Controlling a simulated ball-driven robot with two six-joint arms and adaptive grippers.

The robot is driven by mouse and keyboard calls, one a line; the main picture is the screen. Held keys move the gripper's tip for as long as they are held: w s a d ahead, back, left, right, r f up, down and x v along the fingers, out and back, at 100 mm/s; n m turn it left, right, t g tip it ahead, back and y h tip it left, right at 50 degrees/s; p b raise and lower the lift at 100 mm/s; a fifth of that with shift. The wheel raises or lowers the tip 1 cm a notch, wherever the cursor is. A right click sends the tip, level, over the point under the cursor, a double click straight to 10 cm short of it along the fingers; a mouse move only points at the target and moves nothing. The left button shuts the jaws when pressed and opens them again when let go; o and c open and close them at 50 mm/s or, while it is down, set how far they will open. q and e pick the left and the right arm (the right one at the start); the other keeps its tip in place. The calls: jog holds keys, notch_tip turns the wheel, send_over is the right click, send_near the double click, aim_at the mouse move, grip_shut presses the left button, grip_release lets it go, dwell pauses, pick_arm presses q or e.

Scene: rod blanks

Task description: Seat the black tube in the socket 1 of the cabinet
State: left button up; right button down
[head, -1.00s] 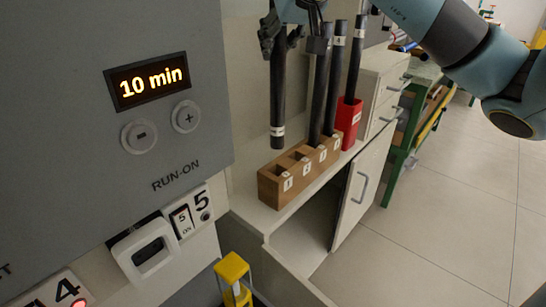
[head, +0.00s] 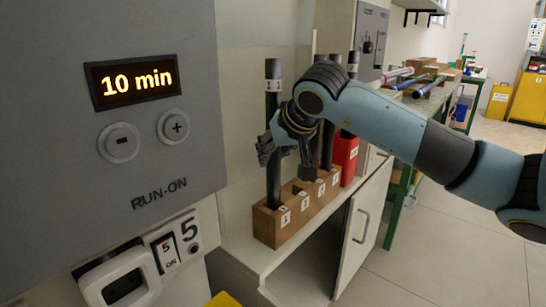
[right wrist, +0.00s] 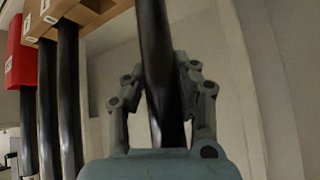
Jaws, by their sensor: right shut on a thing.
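The black tube (head: 273,112) stands about upright, with a white label near its top. Its lower end appears inside the leftmost opening of the wooden socket block (head: 284,226); how deep it sits is hidden. My right gripper (head: 268,150) is shut on the tube at about mid-height, above the block. In the right wrist view the tube (right wrist: 152,50) runs between the two fingers (right wrist: 160,95). The block (right wrist: 90,12) shows at the top left there. My left gripper is not in view.
Other black tubes (head: 328,140) stand in the block behind my right gripper. A red holder (head: 346,158) is beside the block. The block rests on a white cabinet (head: 363,215). A grey panel (head: 150,215) reading "10 min" stands close at left.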

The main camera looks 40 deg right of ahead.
jog(key=shift+r, duration=0.15)
jog(key=shift+f, duration=0.25)
jog(key=c, duration=1.1)
grip_release()
jog(key=shift+r, duration=0.1)
jog(key=shift+o, duration=0.2)
jog(key=p+v, duration=0.3)
jog(key=v, duration=0.9)
jog(key=shift+s, duration=0.1)
